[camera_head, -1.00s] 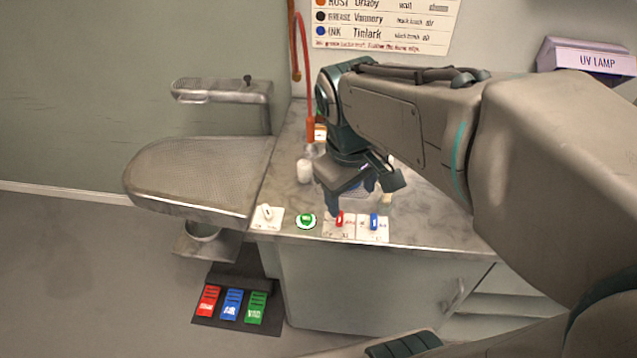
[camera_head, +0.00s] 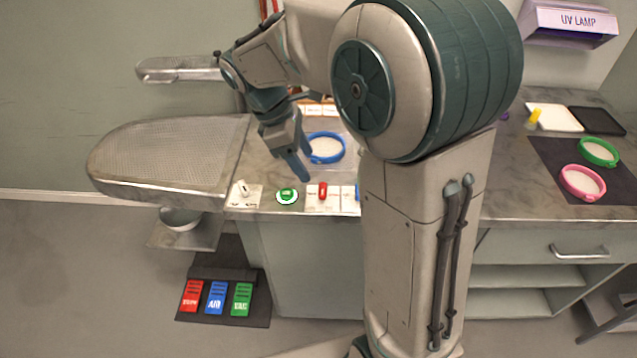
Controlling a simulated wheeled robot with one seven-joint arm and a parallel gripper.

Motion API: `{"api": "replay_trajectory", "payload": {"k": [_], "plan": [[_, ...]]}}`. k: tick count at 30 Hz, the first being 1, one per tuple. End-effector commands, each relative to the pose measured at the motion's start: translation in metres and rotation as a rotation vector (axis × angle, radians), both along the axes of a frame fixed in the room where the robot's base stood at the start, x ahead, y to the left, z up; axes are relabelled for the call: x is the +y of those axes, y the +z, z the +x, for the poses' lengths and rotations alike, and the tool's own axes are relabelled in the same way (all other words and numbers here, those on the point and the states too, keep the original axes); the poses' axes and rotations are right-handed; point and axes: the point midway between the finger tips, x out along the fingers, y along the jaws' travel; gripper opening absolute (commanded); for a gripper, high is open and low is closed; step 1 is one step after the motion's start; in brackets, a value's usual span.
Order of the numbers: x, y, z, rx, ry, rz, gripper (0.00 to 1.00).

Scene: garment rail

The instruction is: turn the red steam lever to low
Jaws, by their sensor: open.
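The red lever (camera_head: 323,190) stands on a white plate (camera_head: 318,204) near the front edge of the counter. It looks about upright, pointing away from me. The plate's labels are too small to read. My gripper (camera_head: 303,172) hangs above the counter, just behind and to the left of the red lever, pointing down and apart from it. Its jaws are open and nothing shows between them; one finger partly hides the other.
A blue lever (camera_head: 357,193) is at right, partly hidden by my arm. A blue-rimmed round dish (camera_head: 325,148) lies behind. A perforated board (camera_head: 170,160) extends left.

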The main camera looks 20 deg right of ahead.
Motion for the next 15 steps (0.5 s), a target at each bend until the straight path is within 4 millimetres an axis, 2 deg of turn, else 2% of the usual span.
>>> {"api": "replay_trajectory", "payload": {"k": [1,6,9,15], "plan": [[-0.005,-0.013,-0.002,0.004,-0.002,-0.002,0.62],[-0.018,-0.044,-0.006,0.004,-0.002,-0.001,0.62],[-0.023,-0.058,-0.008,0.001,-0.003,-0.001,0.62],[-0.029,-0.073,-0.01,0.0,-0.002,-0.001,0.62]]}}
